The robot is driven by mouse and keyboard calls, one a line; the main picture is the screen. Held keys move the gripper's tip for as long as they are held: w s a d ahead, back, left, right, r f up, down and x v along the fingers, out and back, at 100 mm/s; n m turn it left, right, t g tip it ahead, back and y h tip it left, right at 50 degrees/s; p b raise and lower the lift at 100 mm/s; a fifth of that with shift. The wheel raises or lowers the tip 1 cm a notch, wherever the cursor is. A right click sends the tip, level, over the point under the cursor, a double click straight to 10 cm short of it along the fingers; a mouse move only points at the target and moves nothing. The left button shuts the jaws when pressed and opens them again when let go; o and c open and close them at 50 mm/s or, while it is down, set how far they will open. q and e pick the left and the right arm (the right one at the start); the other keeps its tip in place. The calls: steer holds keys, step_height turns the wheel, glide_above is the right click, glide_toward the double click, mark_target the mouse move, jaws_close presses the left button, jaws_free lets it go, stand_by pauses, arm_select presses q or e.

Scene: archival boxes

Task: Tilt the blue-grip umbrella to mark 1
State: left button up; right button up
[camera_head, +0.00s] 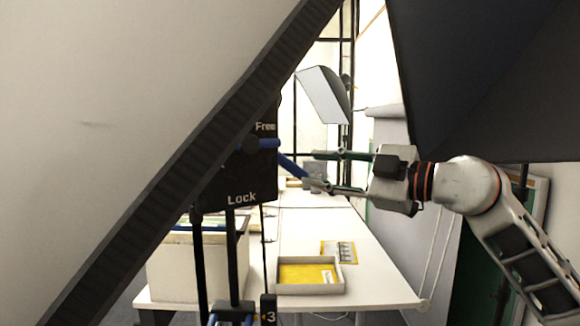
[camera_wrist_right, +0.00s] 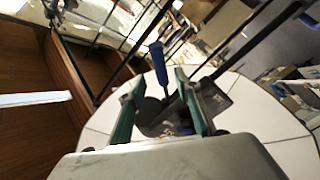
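A large pale umbrella panel with a black ribbed edge (camera_head: 215,125) fills the left of the head view. Beside it a black plate (camera_head: 240,180) reads "Free" above and "Lock" below. A blue lever (camera_head: 262,143) sticks out near "Free", and a blue grip (camera_head: 291,166) slants down to the right from the plate. My right gripper (camera_head: 312,169) is open, coming from the right, with its fingertips near the grip's end. In the wrist view the blue grip (camera_wrist_right: 158,62) shows between the spread fingers (camera_wrist_right: 158,80); contact cannot be told. My left gripper is out of view.
A white table (camera_head: 380,285) carries a shallow tray with yellow contents (camera_head: 308,287). A pale box (camera_head: 185,265) stands at left behind black stand poles. A dark panel (camera_head: 480,70) hangs upper right above my right arm. A smaller lamp head (camera_head: 325,95) stands behind.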

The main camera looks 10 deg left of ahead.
mark_target(294, 166)
steer(key=p+x, duration=0.1)
steer(key=x, duration=0.6)
steer(key=shift+w+a+p, duration=0.15)
steer(key=shift+a+p, duration=0.15)
steer(key=shift+p, duration=0.05)
steer(key=shift+c, duration=0.5)
jaws_close()
steer(key=shift+d, duration=0.1)
